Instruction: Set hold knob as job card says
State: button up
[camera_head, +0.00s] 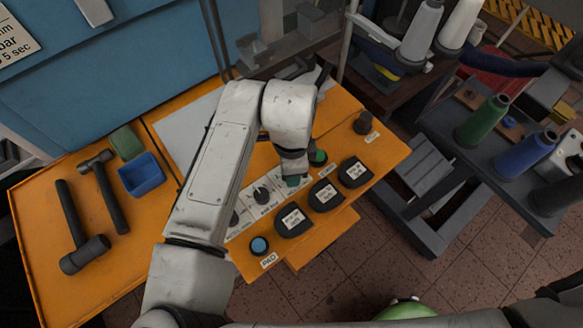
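The orange control panel (345,222) carries a pale strip with black rotary knobs. One knob (261,194) with a pointer shows clearly, and another knob (234,218) is partly behind my arm. Their labels are too small to read, so I cannot tell which is the hold knob. My gripper (293,179) points down at the strip, just right of the clear knob. Its fingers are mostly hidden by my wrist, and a knob may be hidden under it. A white card (14,42) at the top left is cut off; "bar" and "5 sec" are readable.
A green button (318,157) sits close right of my gripper. A blue button (258,245) is at the panel's front, near several black units with white labels. Hammers (104,190) and a blue bin (142,175) lie left. Thread cones (483,121) stand right.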

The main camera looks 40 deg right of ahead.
dwell(0.4)
jog(key=o, duration=1)
jog(key=shift+o, duration=0.2)
notch_tip(320, 180, up, 11)
jog(key=shift+b, duration=0.35)
jog(key=shift+f, duration=0.1)
